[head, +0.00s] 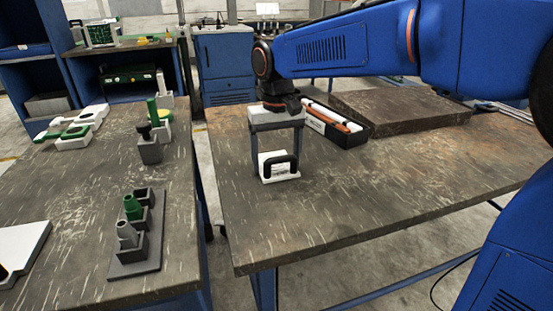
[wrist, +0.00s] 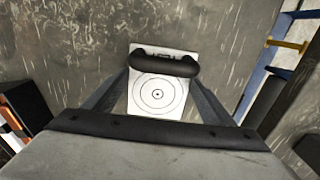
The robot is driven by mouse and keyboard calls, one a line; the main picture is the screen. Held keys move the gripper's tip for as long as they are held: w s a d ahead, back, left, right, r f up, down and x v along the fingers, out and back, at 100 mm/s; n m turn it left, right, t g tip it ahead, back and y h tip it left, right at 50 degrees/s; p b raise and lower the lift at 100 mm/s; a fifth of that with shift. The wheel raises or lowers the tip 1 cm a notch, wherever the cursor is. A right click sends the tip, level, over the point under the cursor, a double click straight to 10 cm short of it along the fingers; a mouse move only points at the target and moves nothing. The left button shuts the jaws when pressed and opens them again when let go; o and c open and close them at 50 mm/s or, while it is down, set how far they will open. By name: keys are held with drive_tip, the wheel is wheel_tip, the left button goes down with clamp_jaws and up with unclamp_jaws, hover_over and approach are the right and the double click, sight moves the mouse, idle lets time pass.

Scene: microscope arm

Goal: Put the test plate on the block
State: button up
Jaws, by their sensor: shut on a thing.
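The test plate (head: 266,173) is a small white plate with a black handle, low over the right table. In the wrist view its face shows printed circles around a centre dot (wrist: 158,94). My gripper (head: 279,167) points down and is shut on the plate's handle, with one finger at each end; the wrist view also shows this grip (wrist: 165,64). I cannot tell whether the plate touches the table. A broad, thick brown slab (head: 400,108), seemingly the block, lies behind and right of my gripper, with its top bare.
The right table (head: 330,215) is clear in front. The left table (head: 85,185) holds a grey holder (head: 135,265) with green and grey parts, and several white and green pieces.

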drive_tip(key=shift+f, duration=0.1)
drive_tip(key=o, duration=1.6)
drive_tip(key=shift+c, duration=0.2)
